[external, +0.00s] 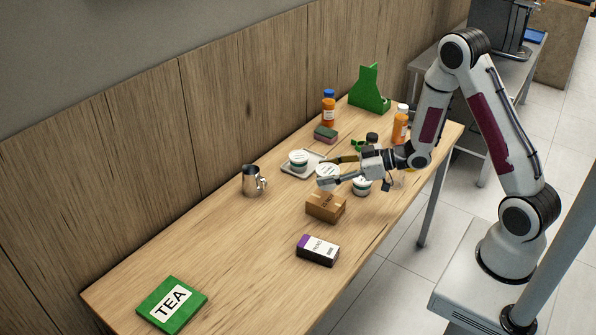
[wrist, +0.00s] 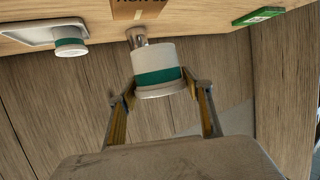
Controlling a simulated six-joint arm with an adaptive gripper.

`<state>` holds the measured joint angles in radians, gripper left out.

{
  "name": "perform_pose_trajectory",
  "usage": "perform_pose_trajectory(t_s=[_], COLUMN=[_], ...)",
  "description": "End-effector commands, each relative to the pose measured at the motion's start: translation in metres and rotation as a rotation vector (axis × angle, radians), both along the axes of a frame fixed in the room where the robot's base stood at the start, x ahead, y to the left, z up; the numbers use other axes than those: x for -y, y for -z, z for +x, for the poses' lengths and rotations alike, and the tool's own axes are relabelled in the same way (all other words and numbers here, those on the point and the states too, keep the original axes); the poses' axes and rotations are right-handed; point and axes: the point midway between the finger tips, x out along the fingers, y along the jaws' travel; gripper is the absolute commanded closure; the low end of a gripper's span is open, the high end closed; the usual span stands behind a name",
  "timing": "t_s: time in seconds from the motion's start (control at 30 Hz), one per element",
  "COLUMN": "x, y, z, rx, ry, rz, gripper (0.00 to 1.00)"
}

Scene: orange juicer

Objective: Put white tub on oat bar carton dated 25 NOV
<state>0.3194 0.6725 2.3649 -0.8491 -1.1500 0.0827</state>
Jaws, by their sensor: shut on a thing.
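A white tub with a green band (wrist: 157,57) is between the fingers of my gripper (wrist: 160,92), which is shut on it. In the external view my gripper (external: 325,178) holds the tub (external: 327,170) above the table, just behind and above a brown carton (external: 325,208). The tub and carton look apart. The carton has dark print on its side, too small to read there. In the wrist view part of the brown carton (wrist: 138,12) shows at the top edge, its print cut off. I cannot read its date fully.
Another white tub (external: 298,157) stands on a pale tray (external: 315,157); a further tub (external: 362,188) is right of the carton. A purple-and-white box (external: 318,250), green TEA box (external: 171,303), metal jug (external: 252,181) and orange bottle (external: 328,110) stand around.

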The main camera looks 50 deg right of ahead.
Motion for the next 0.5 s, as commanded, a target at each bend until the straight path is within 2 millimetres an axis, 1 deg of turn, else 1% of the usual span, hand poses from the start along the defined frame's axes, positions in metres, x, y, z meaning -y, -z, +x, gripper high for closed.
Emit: perform_pose_trajectory(t_s=[0.1,0.2,0.5], x=[0.0,0.0,0.0], y=[0.01,0.015,0.017], z=[0.0,0.0,0.0], rx=[0.0,0.001,0.001], ry=[0.001,0.001,0.001], rz=[0.002,0.0,0.0], gripper=[0.75,0.75,0.75])
